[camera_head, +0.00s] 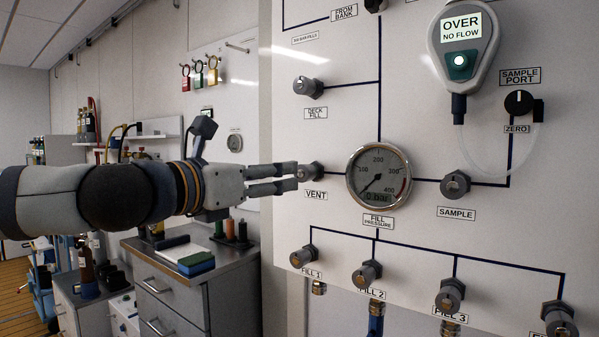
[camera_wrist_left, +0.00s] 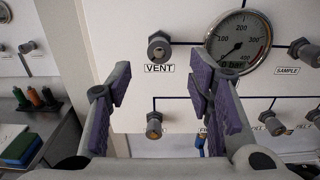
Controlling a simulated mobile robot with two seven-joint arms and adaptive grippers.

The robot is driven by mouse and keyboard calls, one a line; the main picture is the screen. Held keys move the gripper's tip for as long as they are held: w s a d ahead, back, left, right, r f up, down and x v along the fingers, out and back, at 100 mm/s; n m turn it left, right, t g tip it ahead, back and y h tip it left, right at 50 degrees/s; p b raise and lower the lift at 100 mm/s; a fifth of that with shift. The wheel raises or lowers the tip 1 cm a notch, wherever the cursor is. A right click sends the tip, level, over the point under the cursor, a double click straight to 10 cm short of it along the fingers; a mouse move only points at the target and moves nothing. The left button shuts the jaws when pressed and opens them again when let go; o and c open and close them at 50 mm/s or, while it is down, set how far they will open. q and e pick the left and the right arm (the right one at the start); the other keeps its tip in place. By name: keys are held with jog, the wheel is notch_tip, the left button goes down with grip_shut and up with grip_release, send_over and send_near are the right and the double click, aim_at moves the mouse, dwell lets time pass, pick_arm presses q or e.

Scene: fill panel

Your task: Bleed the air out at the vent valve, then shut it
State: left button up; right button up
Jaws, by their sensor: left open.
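The vent valve (camera_head: 313,171) is a small grey knob on the white panel, above its VENT label (camera_head: 316,195). It also shows in the left wrist view (camera_wrist_left: 159,47), ahead of the fingers and between them. My left gripper (camera_head: 297,179) comes in from the left, its fingertips close to the knob. In the left wrist view its purple-padded fingers (camera_wrist_left: 160,88) are apart with nothing between them. Whether a fingertip touches the knob I cannot tell. The fill pressure gauge (camera_head: 379,177) right of the valve reads 0 bar. My right gripper is not in view.
Other knobs on the panel are deck fill (camera_head: 308,86), sample (camera_head: 455,185) and a lower row of fill valves (camera_head: 367,274). A handheld analyser (camera_head: 463,45) at upper right shows OVER, NO FLOW. A drawer cabinet (camera_head: 185,285) stands below my left arm.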

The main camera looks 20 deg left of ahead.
aim_at(301, 172)
pick_arm(q)
jog(key=x, duration=0.8)
jog(key=shift+w+f, duration=0.15)
jog(key=shift+w, duration=0.05)
grip_shut()
